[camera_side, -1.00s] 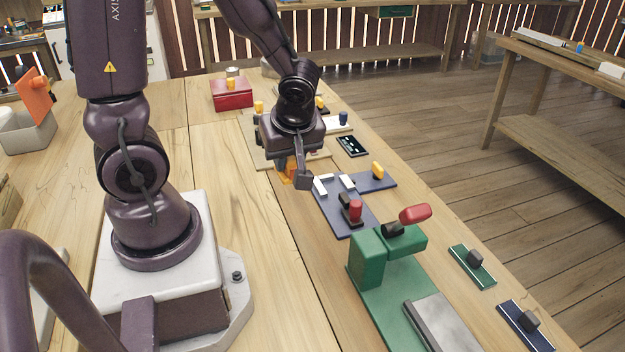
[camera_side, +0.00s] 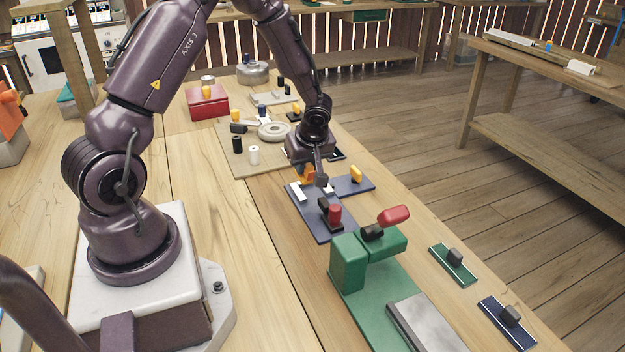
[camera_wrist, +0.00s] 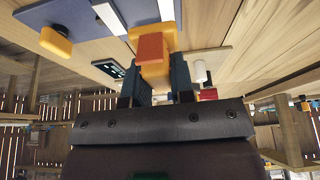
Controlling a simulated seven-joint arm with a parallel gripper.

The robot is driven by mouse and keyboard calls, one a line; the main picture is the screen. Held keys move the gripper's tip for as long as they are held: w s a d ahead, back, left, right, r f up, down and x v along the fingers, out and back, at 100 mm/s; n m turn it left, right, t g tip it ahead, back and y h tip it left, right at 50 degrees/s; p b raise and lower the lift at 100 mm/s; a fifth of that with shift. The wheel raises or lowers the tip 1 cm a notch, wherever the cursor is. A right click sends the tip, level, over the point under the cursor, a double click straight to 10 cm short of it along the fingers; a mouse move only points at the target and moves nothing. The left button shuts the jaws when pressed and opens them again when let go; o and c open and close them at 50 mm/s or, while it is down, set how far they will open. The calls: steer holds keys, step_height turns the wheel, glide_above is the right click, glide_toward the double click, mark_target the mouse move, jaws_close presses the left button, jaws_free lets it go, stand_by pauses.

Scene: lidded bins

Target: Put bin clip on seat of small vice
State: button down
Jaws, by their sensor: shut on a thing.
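My gripper (camera_side: 314,178) is shut on an orange and yellow block, apparently the bin clip (camera_side: 306,174). In the wrist view the clip (camera_wrist: 152,50) sits between the dark fingers, its red-orange face towards the camera. The small vice seems to be the dark blue base (camera_side: 312,228) with white strips (camera_side: 298,191), a red-handled lever (camera_side: 335,214) and a yellow knob (camera_side: 356,173). The clip is at the far end of this base, near the strips. The gripper partly hides that area, and I cannot tell whether the clip touches it.
A green fixture with a red handle (camera_side: 393,215) stands nearer the camera. Small green (camera_side: 453,265) and blue (camera_side: 507,322) plates with dark knobs lie to its right. A board with a grey ring (camera_side: 273,131) and pegs is behind left, a red box (camera_side: 207,102) farther back.

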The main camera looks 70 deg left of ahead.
mark_target(311, 168)
steer(key=shift+w+a+f, duration=0.25)
steer(key=shift+w+f, duration=0.2)
steer(key=shift+f, duration=0.2)
steer(key=shift+w+a+f, duration=0.25)
steer(key=shift+w+f, duration=0.2)
steer(key=shift+f, duration=0.15)
steer(key=shift+w+a+f, duration=0.1)
steer(key=shift+f, duration=0.8)
steer(key=shift+w+a+f, duration=0.1)
steer(key=shift+f, duration=0.8)
steer(key=shift+f, duration=0.1)
steer(key=c, duration=1)
jaws_free()
